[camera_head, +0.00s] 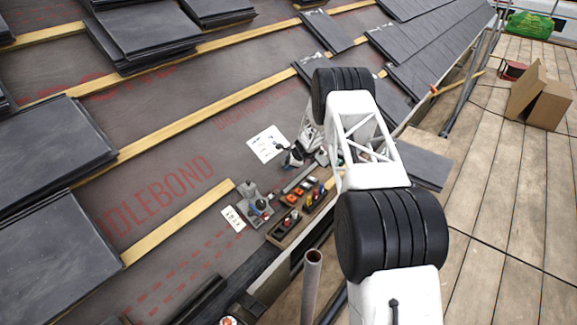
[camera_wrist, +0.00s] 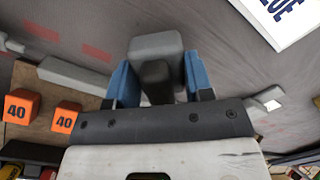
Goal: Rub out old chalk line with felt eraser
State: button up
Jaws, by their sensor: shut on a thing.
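The eraser sticks out past the fingertips over the dark grey roof underlay (camera_wrist: 100,15). I cannot tell whether it touches the underlay. In the head view my gripper (camera_head: 293,157) is small, low beside a white sheet, and partly hidden by my arm. I cannot make out a chalk line in either view.
A white printed sheet (camera_head: 267,143) lies beside the gripper. A wooden tray (camera_head: 283,240) of tools and orange blocks marked 40 (camera_wrist: 66,117) is close by. A grey bar (camera_wrist: 75,76) lies near the blocks. Timber battens (camera_head: 180,122) and slate stacks (camera_head: 45,145) cover the roof.

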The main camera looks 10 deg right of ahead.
jog(key=shift+s+d+r, duration=0.25)
jog(key=shift+r, duration=0.8)
jog(key=shift+s+d+r, duration=0.3)
jog(key=shift+r, duration=0.7)
jog(key=shift+s+d+r, duration=0.25)
jog(key=shift+r, duration=0.8)
